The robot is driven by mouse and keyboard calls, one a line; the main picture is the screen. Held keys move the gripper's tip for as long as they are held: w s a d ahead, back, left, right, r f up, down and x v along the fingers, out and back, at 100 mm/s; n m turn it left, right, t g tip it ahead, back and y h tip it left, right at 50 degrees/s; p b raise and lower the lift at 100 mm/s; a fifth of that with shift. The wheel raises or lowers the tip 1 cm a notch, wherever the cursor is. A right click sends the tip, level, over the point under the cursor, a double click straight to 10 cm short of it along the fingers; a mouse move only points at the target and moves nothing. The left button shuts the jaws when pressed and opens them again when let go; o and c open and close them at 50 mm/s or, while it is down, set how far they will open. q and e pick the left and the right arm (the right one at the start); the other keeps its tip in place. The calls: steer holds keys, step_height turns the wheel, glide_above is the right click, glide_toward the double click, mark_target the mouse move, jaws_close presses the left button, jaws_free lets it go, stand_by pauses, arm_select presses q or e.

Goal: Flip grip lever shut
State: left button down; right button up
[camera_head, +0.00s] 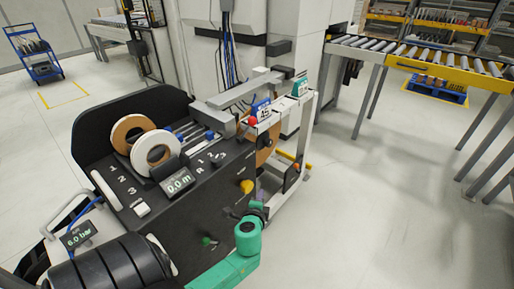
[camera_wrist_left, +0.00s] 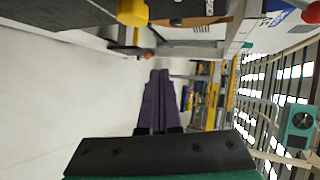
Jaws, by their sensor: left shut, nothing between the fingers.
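My left gripper (camera_head: 260,195) is at the right end of the dark machine, low beside its front panel. Its purple fingers (camera_wrist_left: 160,78) are together and empty in the left wrist view. A red ball knob (camera_head: 252,121) stands at the top of the machine's right end; it also shows at the top right edge of the left wrist view (camera_wrist_left: 312,12). A yellow knob (camera_head: 246,186) is on the front panel close to the gripper, and shows in the left wrist view (camera_wrist_left: 132,12). I cannot tell which of these is the grip lever. My right gripper is out of view.
A roller conveyor (camera_head: 430,58) is at the back right. The floor to the right is clear.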

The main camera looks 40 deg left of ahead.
arm_select(q)
step_height(320, 180, up, 17)
steer(key=m+t+y+b, duration=0.1)
steer(key=t+y, duration=0.3)
steer(key=shift+d+b, duration=0.15)
steer(key=shift+b, duration=0.15)
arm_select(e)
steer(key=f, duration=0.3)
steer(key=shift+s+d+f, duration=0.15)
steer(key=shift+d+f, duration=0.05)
arm_select(q)
steer(key=a+p+x, duration=0.1)
steer(key=x, duration=0.5)
steer(key=s+a+p+x, duration=0.1)
steer(key=x, duration=0.5)
steer(key=shift+a+r+p, duration=0.3)
steer(key=shift+r+p, duration=0.05)
steer(key=shift+p, duration=0.05)
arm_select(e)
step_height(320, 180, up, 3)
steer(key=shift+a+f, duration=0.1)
